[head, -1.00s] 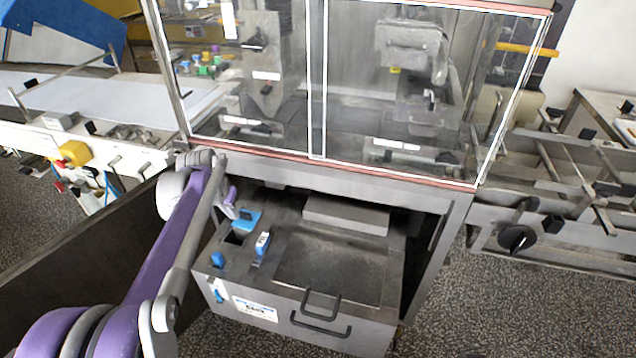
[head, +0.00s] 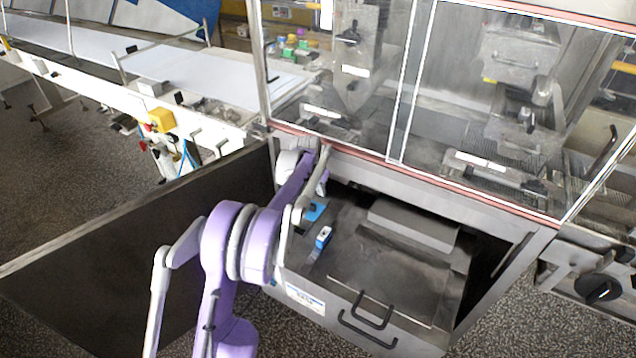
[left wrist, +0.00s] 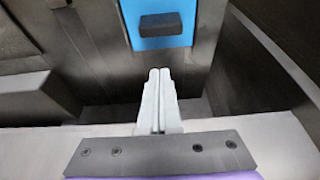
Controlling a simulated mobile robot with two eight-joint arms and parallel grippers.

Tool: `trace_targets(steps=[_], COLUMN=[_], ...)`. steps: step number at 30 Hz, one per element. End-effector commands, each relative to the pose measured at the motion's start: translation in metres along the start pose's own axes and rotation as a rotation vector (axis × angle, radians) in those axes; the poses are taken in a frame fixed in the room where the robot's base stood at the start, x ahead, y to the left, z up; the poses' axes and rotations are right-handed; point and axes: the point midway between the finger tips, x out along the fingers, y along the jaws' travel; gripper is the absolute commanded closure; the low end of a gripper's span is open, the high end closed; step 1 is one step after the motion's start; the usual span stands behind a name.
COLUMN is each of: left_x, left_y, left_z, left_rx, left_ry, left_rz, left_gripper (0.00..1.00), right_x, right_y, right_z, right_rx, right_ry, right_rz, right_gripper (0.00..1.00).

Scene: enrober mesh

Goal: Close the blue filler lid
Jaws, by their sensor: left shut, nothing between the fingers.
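The blue filler lid (head: 315,212) is a small blue plate on the left part of the grey tank's top, partly hidden behind my left arm. In the left wrist view the blue lid (left wrist: 177,41) shows at the top middle, with a dark block on its face. My left gripper (head: 323,188) is close to the lid, partly hidden by its own arm. In the left wrist view its fingers (left wrist: 160,72) are together, empty, and point at the lid with a visible gap in the picture. I cannot tell the lid's angle. My right gripper is not in view.
The tank (head: 395,285) sits in the machine's open lower bay, with black handles (head: 368,318) in front. A blue-and-white piece (head: 323,238) stands on its top. A dark open panel (head: 150,255) is left of it. The glazed hood (head: 345,100) is above.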

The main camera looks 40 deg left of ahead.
Motion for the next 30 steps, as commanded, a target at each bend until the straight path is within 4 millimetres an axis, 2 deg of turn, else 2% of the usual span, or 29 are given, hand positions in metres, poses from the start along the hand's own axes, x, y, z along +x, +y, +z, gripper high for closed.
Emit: trace_targets(steps=[3, 9, 23, 26, 30], left_x=[-0.004, -0.011, -0.013, -0.017, -0.026], left_y=[0.000, 0.000, 0.000, -0.001, 0.000], left_z=[0.016, 0.034, 0.040, 0.052, 0.081], left_rx=[-0.001, 0.000, 0.000, -0.001, -0.002], left_ry=[0.000, 0.000, 0.000, 0.000, -0.001], left_rz=[-0.001, -0.001, -0.001, -0.001, -0.001], left_gripper=[1.00, 1.00, 1.00, 1.00, 1.00], right_x=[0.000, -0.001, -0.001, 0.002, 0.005], right_y=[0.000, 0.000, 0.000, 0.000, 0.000], right_z=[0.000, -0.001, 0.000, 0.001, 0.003], right_rx=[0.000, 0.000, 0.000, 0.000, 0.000], right_ry=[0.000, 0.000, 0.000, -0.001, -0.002], right_rz=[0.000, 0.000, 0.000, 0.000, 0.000], right_gripper=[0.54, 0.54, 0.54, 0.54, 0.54])
